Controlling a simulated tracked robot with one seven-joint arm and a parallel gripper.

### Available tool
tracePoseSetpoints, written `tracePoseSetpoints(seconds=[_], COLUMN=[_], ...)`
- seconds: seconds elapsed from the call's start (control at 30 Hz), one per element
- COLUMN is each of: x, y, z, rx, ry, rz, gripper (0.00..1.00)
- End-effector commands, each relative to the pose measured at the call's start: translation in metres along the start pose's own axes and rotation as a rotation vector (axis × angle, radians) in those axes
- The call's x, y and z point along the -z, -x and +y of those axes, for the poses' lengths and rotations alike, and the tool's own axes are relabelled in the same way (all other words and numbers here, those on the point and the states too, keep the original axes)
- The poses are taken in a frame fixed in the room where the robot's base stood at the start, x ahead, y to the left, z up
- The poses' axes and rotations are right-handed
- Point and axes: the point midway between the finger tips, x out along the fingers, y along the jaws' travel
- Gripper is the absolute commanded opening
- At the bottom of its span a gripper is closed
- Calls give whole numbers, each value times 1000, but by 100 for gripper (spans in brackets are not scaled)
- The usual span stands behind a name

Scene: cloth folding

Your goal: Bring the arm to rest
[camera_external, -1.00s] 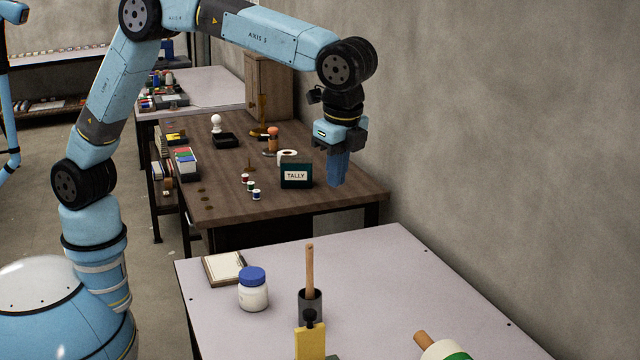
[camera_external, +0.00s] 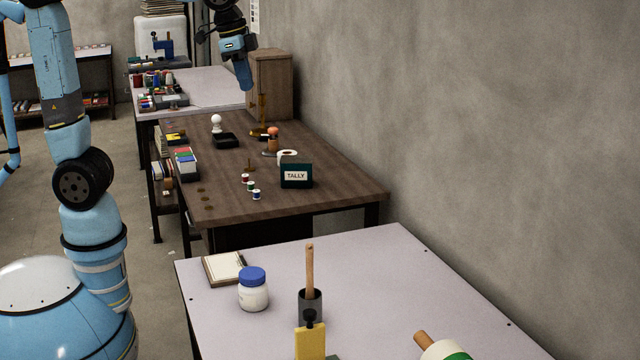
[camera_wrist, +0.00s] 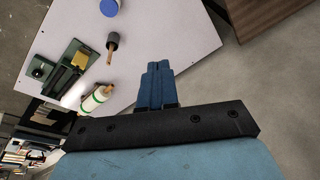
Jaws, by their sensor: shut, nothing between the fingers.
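My gripper (camera_external: 244,76) is high in the upper middle of the external view, in front of the wooden cabinet at the back. Its blue fingers are together, point down and hold nothing. My upright arm link (camera_external: 52,70) stands at the left, and the upper arm is cut off by the top edge. In the wrist view my gripper (camera_wrist: 155,70) shows its fingers side by side and shut, above the light table and the floor.
The light front table (camera_external: 400,270) carries a blue-lidded jar (camera_external: 253,290), a notepad (camera_external: 222,267) and a dark cup (camera_external: 310,306) with a wooden handle. The brown table (camera_external: 330,195) holds a TALLY box (camera_external: 296,176) and spools. A wall (camera_external: 480,120) runs along the right.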

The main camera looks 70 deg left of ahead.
Motion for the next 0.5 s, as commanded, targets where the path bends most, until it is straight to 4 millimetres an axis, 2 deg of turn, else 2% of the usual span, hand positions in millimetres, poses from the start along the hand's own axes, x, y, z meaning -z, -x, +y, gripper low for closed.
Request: tracePoseSetpoints(seconds=[0.03,0.2,0.5], x=[-17,-70,-161], y=[4,8,0], z=[-8,-27,-42], rx=[5,21,52], ry=[35,145,338], rz=[18,72,169], gripper=[0,0,0])
